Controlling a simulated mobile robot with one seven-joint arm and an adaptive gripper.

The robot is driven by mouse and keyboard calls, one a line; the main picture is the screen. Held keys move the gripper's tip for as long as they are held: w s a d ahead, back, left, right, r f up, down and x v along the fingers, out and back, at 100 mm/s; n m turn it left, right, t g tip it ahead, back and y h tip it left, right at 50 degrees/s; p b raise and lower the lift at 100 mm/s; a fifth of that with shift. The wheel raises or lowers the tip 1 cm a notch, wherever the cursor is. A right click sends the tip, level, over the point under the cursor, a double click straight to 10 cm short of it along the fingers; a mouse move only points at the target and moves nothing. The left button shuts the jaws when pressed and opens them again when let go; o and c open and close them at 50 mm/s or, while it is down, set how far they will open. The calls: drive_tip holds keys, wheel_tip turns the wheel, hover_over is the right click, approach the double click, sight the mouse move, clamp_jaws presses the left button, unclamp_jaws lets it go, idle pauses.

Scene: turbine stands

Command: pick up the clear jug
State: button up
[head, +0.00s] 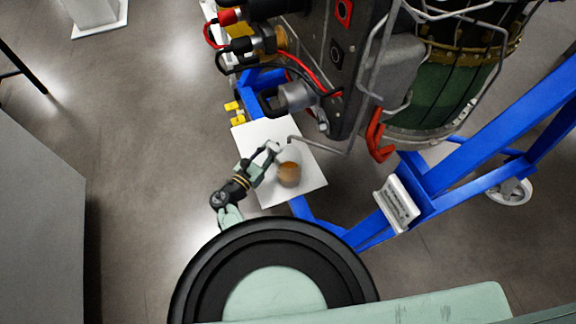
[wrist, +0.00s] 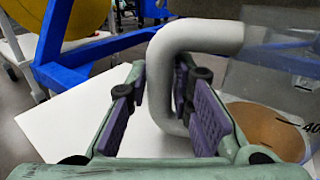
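The clear jug (head: 289,166) stands upright on a white sheet and holds amber-brown liquid. In the wrist view its clear wall (wrist: 285,85) fills the right side, with a dark scale mark on it. Its pale, thick handle (wrist: 200,35) arches out to the left and runs down between my fingers. My gripper (head: 270,154) is left of the jug in the head view. In the wrist view my gripper (wrist: 160,105) is open, with the purple pads on either side of the handle. A gap shows between the left pads and the handle. The jug's right part is cut off there.
The white sheet (head: 265,135) lies over a blue stand frame (head: 365,232). A grey turbine unit with a bent metal pipe (head: 320,147) hangs close above and behind the jug. Open floor (head: 135,160) lies to the left.

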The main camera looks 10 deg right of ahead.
sight(268, 144)
clamp_jaws()
idle(0.3)
drive_tip(key=shift+r, duration=0.1)
drive_tip(key=shift+r+p, duration=0.25)
drive_tip(key=shift+p, duration=0.1)
drive_tip(key=r+p, duration=0.1)
drive_tip(key=p, duration=0.1)
drive_tip(key=r+p, duration=0.1)
drive_tip(key=r, duration=0.1)
drive_tip(key=shift+s+a+r+p, duration=0.15)
drive_tip(key=shift+s+r+p, duration=0.1)
drive_tip(key=shift+s+p, duration=0.15)
drive_tip(key=s+a+p, duration=0.4)
drive_tip(key=s+p, duration=0.2)
drive_tip(key=s, duration=0.8)
drive_tip(key=shift+s+r, duration=0.35)
drive_tip(key=shift+r, duration=0.05)
